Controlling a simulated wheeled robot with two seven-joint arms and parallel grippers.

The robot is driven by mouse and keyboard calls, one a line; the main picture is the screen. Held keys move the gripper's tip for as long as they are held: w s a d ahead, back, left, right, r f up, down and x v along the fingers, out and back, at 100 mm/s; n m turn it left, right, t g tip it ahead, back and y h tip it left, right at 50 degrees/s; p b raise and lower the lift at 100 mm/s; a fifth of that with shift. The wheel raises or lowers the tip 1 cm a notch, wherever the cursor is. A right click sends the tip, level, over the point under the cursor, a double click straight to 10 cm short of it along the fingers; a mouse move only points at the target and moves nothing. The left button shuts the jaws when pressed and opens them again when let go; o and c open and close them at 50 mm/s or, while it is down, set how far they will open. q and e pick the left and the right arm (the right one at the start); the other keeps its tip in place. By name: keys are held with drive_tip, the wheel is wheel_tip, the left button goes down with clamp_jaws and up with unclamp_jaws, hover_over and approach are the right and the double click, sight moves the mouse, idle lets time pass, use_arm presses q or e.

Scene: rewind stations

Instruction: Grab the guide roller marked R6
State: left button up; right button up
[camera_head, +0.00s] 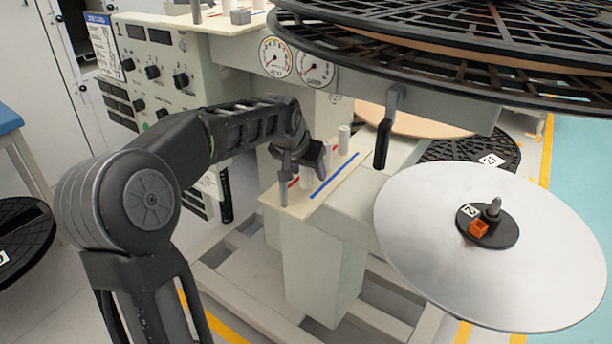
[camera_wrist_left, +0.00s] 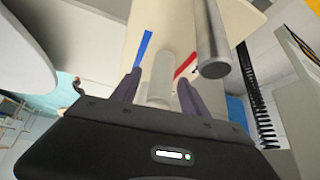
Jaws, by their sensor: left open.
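My left gripper (camera_head: 310,166) reaches over a cream plate (camera_head: 335,180) with a blue and a red stripe. Its jaws are open. In the left wrist view, a pale upright roller (camera_wrist_left: 161,82) stands between the two dark fingers, with a gap visible beside it. A grey metal roller (camera_wrist_left: 212,45) stands beside it, outside the jaws; in the head view a grey roller (camera_head: 284,186) is at the plate's near-left end. Another pale roller (camera_head: 344,138) stands toward the back. I cannot read any R6 mark on the rollers. My right gripper is out of view.
A black-handled lever (camera_head: 383,143) hangs right of the plate. A large silver disc (camera_head: 440,215) with an orange block (camera_head: 478,229) is at the right. Black latticed reels (camera_head: 450,60) overhang the top right. A control panel (camera_head: 155,65) with knobs and gauges (camera_head: 276,57) stands behind.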

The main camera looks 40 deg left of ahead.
use_arm(q)
drive_tip(key=shift+w+f, duration=0.35)
drive_tip(key=shift+f, duration=0.2)
drive_tip(key=shift+c, duration=0.2)
clamp_jaws()
idle(0.4)
